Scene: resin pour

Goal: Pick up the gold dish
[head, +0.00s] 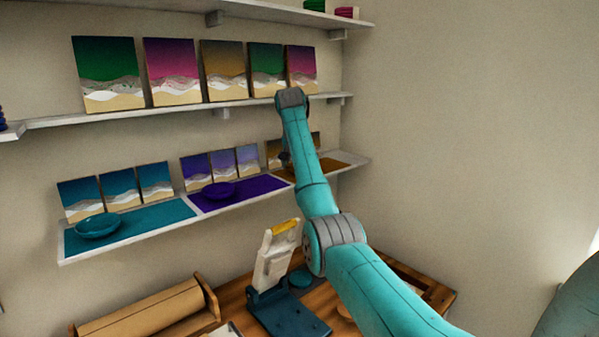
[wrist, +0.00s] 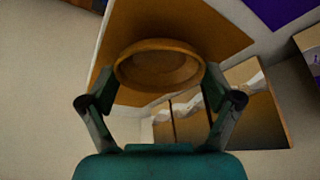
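The gold dish (wrist: 160,68) is a shallow round bowl, seen in the wrist view against the gold mat (wrist: 215,35). My gripper (wrist: 160,84) has its fingers spread wide, one on each side of the dish. The fingertips are close to its rim; I cannot tell whether they touch it. The mat (head: 340,165) shows to the right of my arm.
Gold pictures (wrist: 240,105) stand on the shelf close to the gripper. A purple dish (head: 218,190) and a teal dish (head: 98,226) sit further left on the lower shelf. The upper shelf (head: 250,102) runs above. A wooden workbench (head: 235,297) with a stand is below.

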